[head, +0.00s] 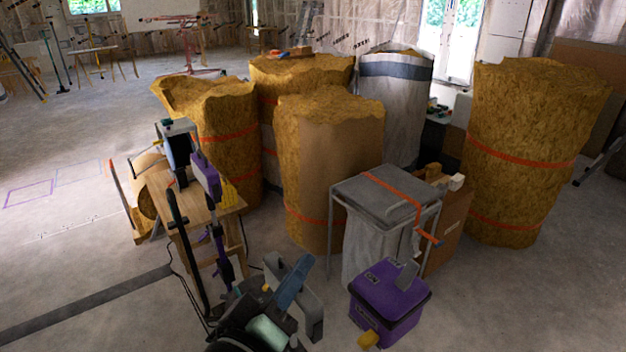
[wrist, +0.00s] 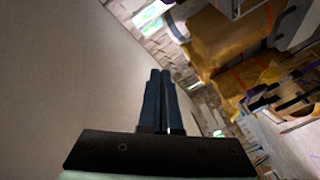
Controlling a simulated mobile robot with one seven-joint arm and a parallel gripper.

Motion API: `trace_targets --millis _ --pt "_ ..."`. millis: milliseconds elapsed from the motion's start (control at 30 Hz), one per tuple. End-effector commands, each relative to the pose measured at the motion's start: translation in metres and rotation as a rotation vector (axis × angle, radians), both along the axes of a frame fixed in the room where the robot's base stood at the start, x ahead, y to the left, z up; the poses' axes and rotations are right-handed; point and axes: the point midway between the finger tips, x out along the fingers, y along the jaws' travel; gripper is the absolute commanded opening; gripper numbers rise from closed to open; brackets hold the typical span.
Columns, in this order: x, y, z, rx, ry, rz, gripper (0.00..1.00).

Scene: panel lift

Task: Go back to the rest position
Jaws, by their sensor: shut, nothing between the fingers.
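My gripper (wrist: 160,74) shows in the wrist view, with its two dark fingers side by side and shut. Nothing is between them. The wrist view is tilted, and a plain grey-beige surface (wrist: 65,75) fills its left side. I cannot tell how far the fingers are from that surface.
Tall insulation rolls (head: 328,160) with orange straps stand in the middle, another roll (head: 525,150) at the right. A wooden stand (head: 180,212), a grey-topped frame (head: 378,192) and a purple box (head: 385,305) are nearer. Bare floor (head: 80,235) lies open at left.

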Motion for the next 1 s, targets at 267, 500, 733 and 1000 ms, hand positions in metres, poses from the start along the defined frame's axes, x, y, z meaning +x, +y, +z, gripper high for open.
trace_targets --millis 267,500,733,1000 --pt "-0.005 -0.015 0.215 0.479 -0.55 0.334 0.0" --pt "-0.074 -0.02 0.334 0.642 -0.88 0.615 0.0" --pt "-0.103 -0.021 0.364 0.676 -0.971 0.715 0.0" --pt "-0.103 -0.02 0.364 0.677 -0.968 0.715 0.0"
